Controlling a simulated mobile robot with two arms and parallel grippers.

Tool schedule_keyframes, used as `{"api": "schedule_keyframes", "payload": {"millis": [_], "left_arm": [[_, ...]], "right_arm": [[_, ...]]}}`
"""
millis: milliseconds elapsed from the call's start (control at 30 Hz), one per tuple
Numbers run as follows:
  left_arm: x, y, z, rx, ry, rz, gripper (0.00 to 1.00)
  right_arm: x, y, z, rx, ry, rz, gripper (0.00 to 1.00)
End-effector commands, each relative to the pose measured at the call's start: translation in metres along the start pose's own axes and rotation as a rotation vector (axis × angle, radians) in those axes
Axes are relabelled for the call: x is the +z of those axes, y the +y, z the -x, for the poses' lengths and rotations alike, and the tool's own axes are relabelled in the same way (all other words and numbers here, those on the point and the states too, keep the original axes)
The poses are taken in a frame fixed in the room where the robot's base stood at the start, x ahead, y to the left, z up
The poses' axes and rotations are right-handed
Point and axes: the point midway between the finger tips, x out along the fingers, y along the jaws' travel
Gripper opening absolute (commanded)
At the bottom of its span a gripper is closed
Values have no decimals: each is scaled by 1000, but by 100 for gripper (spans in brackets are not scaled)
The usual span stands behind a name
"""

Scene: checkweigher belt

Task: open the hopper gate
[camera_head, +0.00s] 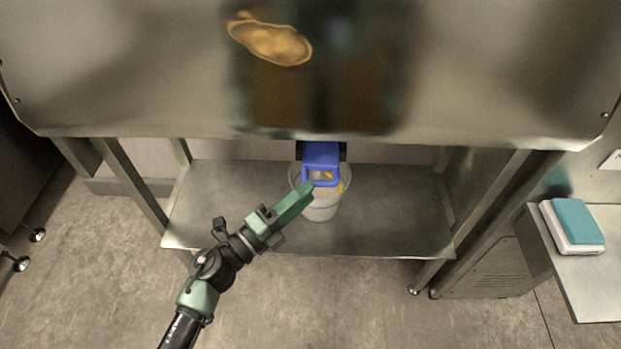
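The hopper (460,75) is a wide metal body across the top of the head view. A blue part (321,156) with a loop-shaped handle hangs at the middle of its lower edge and looks like the gate. A whitish bucket (320,211) with something yellow in it stands below the blue part. My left gripper (305,192) has green fingers and reaches up from the lower left. Its tips are at or just beside the lower left of the blue handle; I cannot tell whether they touch. The fingers look together, but their gap is hidden. My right gripper is not in view.
A metal shelf (400,230) under the hopper bears the bucket, with frame legs at both sides. A side table (590,285) at the right holds a teal and white stack (574,222). The floor in front is clear.

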Motion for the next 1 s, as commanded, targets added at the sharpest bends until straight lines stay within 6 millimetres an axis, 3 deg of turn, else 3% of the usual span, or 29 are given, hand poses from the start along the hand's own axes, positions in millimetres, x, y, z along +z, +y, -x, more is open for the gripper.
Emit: {"api": "schedule_keyframes", "payload": {"millis": [100, 300, 667, 800, 1000], "left_arm": [[1, -3, -22, -2, -2, 1, 36], [1, -1, -46, -1, -2, 1, 36], [1, 0, -52, 0, -2, 0, 36], [1, 0, -52, 0, -2, 0, 0], [1, 0, -52, 1, -2, 0, 0]], "right_arm": [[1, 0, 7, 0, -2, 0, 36], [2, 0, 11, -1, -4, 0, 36], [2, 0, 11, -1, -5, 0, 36], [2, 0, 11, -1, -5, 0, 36], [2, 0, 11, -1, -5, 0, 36]]}}
